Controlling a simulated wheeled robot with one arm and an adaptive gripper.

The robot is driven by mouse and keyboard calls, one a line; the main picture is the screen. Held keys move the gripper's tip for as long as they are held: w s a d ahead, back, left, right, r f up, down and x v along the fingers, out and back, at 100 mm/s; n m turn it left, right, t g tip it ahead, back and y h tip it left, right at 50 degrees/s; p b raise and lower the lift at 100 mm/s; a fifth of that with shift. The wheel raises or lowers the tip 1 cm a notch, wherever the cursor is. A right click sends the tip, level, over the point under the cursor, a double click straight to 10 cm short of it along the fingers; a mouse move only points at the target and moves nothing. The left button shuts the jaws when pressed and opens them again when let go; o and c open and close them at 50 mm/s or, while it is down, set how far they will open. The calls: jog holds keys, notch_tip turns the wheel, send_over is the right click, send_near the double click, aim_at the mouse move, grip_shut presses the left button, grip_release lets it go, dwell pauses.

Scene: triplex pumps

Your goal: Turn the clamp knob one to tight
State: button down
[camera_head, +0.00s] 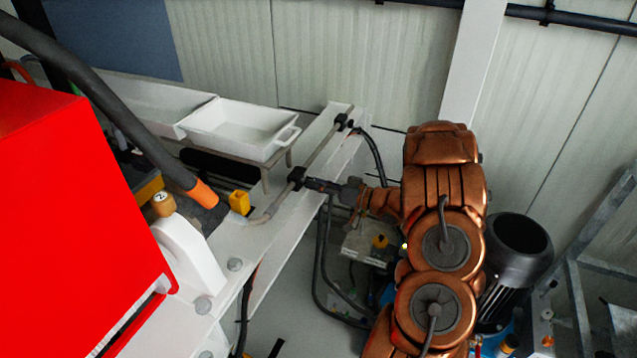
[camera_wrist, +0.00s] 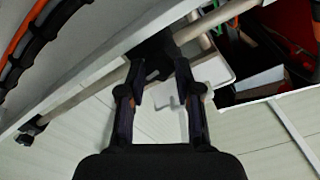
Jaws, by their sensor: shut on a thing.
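A black clamp knob (camera_head: 297,177) sits on a pale metal rod (camera_head: 325,146) along a white beam. My gripper (camera_head: 314,184) reaches it from the right, with its fingers at the knob. In the wrist view the black knob (camera_wrist: 152,48) lies between the two fingertips of my gripper (camera_wrist: 155,72), and the gripper is shut on it. Dark fingers against a dark knob hide the exact contact. A second black clamp (camera_head: 342,122) is farther along the rod, and it also shows at the left of the wrist view (camera_wrist: 30,130). I cannot tell how tight the knob is.
White trays (camera_head: 240,128) stand beside the rod, behind the knob. A red housing (camera_head: 75,200) and a thick black hose (camera_head: 115,105) are at the left. An orange-ended fitting (camera_head: 203,193) and a yellow block (camera_head: 239,202) are near the rod's end. Black cables (camera_head: 322,250) hang below the beam.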

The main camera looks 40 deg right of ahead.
jog(key=shift+m, duration=0.6)
jog(key=c, duration=0.8)
grip_release()
jog(key=shift+v, duration=6.05)
jog(key=shift+w+f, duration=0.1)
